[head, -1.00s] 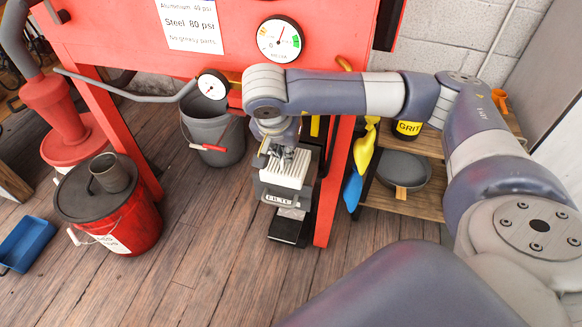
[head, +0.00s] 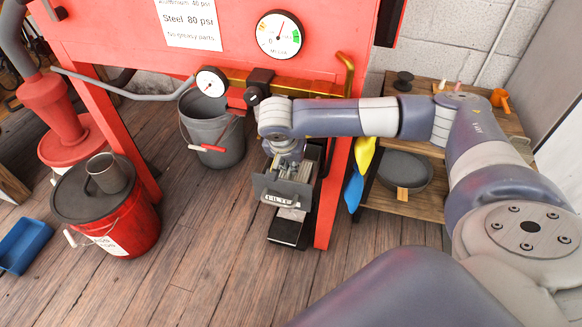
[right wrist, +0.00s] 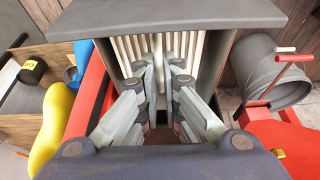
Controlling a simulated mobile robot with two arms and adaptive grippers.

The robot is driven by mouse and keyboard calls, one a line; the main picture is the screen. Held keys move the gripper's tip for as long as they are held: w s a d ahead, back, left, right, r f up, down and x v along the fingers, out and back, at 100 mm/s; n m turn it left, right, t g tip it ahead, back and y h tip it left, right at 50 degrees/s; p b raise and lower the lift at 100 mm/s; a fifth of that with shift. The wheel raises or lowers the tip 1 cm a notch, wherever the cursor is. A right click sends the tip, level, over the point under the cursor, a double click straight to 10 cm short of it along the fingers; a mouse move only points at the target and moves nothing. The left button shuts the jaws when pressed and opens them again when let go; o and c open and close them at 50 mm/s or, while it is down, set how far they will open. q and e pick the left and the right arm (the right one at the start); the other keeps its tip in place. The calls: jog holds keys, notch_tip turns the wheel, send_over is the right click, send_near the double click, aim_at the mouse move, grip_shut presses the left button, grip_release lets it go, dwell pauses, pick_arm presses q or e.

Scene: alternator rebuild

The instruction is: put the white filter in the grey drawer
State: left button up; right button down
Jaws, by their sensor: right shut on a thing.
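The white pleated filter (right wrist: 125,48) is between the fingers of my right gripper (right wrist: 158,82) in the right wrist view. The grey drawer (head: 268,188) is pulled out under the red cabinet, with a label on its front. In the right wrist view the drawer's front panel (right wrist: 180,14) lies just beyond the filter. My right gripper (head: 288,160) is shut on the filter and reaches down into the drawer's top opening. In the head view the drawer front hides most of the filter, so I cannot tell whether it rests on the drawer floor. My left gripper is not in view.
The red cabinet (head: 120,50) with gauges stands just behind the drawer. A grey bucket (head: 225,150) and a lidded red bucket (head: 130,225) stand to the left. A wooden shelf (head: 420,205) and yellow and blue gloves (head: 354,190) are to the right.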

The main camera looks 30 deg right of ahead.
jog(key=shift+f, duration=0.85)
jog(key=c, duration=1.8)
grip_release()
jog(key=shift+f, duration=0.15)
